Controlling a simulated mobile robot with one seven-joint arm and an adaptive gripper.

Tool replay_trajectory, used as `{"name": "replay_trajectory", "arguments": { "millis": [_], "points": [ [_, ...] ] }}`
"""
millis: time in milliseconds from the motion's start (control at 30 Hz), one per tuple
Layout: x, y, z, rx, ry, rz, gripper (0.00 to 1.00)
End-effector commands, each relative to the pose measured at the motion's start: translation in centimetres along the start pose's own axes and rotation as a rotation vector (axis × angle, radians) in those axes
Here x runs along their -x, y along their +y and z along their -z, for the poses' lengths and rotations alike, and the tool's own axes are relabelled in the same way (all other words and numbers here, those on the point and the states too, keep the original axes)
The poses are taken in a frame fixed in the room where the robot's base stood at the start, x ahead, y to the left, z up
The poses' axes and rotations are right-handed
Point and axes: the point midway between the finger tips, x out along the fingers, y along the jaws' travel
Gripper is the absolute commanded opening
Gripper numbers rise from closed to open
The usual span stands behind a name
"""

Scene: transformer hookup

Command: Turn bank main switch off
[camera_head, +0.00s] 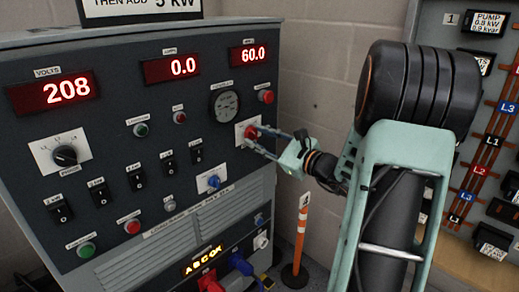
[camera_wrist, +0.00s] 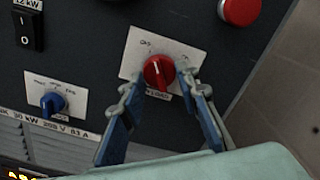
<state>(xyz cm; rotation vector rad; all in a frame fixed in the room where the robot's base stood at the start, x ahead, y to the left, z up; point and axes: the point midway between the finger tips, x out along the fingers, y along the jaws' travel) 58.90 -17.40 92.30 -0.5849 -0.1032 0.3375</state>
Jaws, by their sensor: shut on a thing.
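The bank main switch is a red rotary knob (camera_wrist: 158,73) on a white label plate (camera_wrist: 133,62), on the right side of the dark load bank panel. It also shows as a red knob (camera_head: 251,132) in the head view. My gripper (camera_wrist: 158,82) has its two blue-grey fingers on either side of the knob and is shut on it. In the head view my gripper (camera_head: 262,138) reaches the knob from the right. The knob's pointer looks roughly upright in the wrist view, but the lettering around it is too blurred to read fully.
A blue rotary knob (camera_wrist: 52,103) sits lower left of the red one. A round red button (camera_wrist: 240,10) is above right. A black rocker switch (camera_wrist: 27,30) is at upper left. Red displays (camera_head: 68,92) read 208, 0.0 and 60.0. An orange post (camera_head: 299,235) stands beside the cabinet.

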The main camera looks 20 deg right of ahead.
Motion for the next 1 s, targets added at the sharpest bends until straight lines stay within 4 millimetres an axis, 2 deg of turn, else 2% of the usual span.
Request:
{"name": "replay_trajectory", "arguments": {
  "millis": [400, 933, 967, 1000],
  "points": [
    [-0.01, 0.07, 0.08, 0.188, -0.001, -0.001, 0.05],
    [0.00, -0.02, -0.04, 0.211, 0.000, -0.002, 0.05],
    [0.00, -0.03, -0.04, 0.211, 0.000, -0.001, 0.30],
    [0.00, -0.02, -0.04, 0.211, 0.000, -0.001, 0.35]
  ]
}}
